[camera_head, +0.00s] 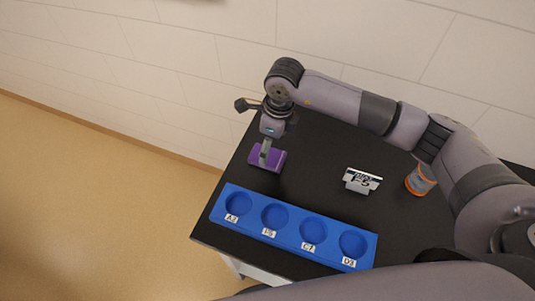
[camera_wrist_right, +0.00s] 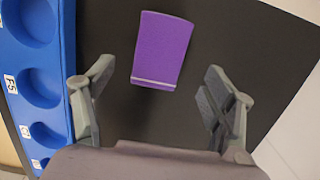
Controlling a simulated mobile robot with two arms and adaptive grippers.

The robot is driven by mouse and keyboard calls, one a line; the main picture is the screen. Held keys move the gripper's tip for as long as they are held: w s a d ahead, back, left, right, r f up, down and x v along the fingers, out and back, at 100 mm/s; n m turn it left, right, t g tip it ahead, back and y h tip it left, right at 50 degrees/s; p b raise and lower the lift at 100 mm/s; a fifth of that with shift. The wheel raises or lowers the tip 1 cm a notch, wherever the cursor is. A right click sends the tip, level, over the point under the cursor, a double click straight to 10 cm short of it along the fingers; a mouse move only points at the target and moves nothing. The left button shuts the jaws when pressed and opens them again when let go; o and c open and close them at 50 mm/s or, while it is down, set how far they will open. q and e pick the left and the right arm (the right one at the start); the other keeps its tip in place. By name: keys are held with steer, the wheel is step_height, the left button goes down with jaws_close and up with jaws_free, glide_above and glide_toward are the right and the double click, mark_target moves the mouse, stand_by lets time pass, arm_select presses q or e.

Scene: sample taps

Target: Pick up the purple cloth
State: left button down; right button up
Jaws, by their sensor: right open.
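The purple cloth (camera_head: 280,163) lies on the black table near its far left corner. In the right wrist view the cloth (camera_wrist_right: 162,48) is a purple block-like shape with a pale stripe along its near edge. It sits beyond and between my fingertips, nearer the left finger. My right gripper (camera_head: 266,158) points down over the cloth and hides part of it in the head view. In the wrist view the right gripper (camera_wrist_right: 158,82) is open with nothing between its fingers. My left gripper is not in view.
A blue rack (camera_head: 262,235) with several labelled round wells lies along the table's near left side. A small labelled stand (camera_head: 362,181) and an orange and grey cup (camera_head: 420,180) stand to the right. The wall (camera_head: 190,60) rises behind the table (camera_head: 320,150).

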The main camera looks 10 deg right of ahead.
steer(key=shift+f+p, duration=0.3)
steer(key=f, duration=0.1)
steer(key=f+p, duration=0.1)
steer(key=f, duration=0.1)
steer(key=shift+w+a+f+p, duration=0.1)
steer(key=shift+a+f+p, duration=0.15)
steer(key=shift+f+p, duration=0.05)
steer(key=shift+f, duration=0.45)
steer(key=c, duration=1)
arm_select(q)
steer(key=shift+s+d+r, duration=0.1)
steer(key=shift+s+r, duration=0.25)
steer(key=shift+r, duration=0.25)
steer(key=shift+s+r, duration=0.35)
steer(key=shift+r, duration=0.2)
arm_select(e)
steer(key=shift+c, duration=0.2)
steer(key=shift+w+r, duration=0.1)
